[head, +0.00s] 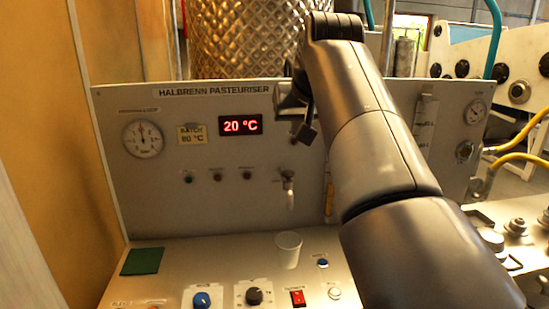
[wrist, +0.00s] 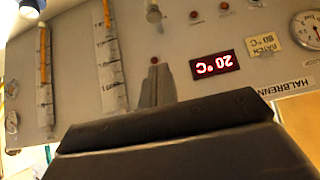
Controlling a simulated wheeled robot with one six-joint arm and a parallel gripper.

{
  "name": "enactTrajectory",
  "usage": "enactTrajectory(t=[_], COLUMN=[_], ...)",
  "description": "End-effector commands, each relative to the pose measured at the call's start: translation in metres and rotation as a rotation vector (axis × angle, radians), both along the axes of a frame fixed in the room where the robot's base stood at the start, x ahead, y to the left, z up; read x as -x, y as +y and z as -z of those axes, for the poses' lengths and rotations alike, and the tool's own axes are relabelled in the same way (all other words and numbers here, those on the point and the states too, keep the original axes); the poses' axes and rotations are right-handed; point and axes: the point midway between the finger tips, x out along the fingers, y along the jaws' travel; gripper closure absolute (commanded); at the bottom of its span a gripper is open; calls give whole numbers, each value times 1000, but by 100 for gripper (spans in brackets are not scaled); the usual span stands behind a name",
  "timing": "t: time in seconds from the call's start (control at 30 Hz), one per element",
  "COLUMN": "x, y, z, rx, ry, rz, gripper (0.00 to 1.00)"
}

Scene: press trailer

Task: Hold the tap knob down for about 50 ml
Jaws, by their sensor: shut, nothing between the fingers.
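The tap (head: 288,190) sticks out of the grey panel, with a small dark knob at its top and a pale spout pointing down. A white cup (head: 288,250) stands upright on the ledge below the spout; its contents cannot be made out. My gripper (head: 306,133) is shut and empty in front of the panel, above the tap and right of the red display, apart from the knob. In the wrist view, which is upside down, the shut fingers (wrist: 157,86) point at the panel and part of the tap (wrist: 153,12) shows at the top edge.
The red display (head: 240,125) reads 20 °C, beside a yellow label (head: 192,135) and a round dial (head: 143,138). The ledge holds a green pad (head: 142,261), a blue knob (head: 202,299), a black knob (head: 254,295) and a red switch (head: 297,297).

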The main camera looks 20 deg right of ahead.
Motion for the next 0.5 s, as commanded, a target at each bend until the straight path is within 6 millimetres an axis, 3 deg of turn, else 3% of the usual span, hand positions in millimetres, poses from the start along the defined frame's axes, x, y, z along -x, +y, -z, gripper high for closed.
enactTrajectory(t=[0.27, 0.5], x=[-2, -23], y=[0, -6], z=[3, 27], rx=[-1, -2], ry=[1, 5], rz=[-1, -1], gripper=[100, 100])
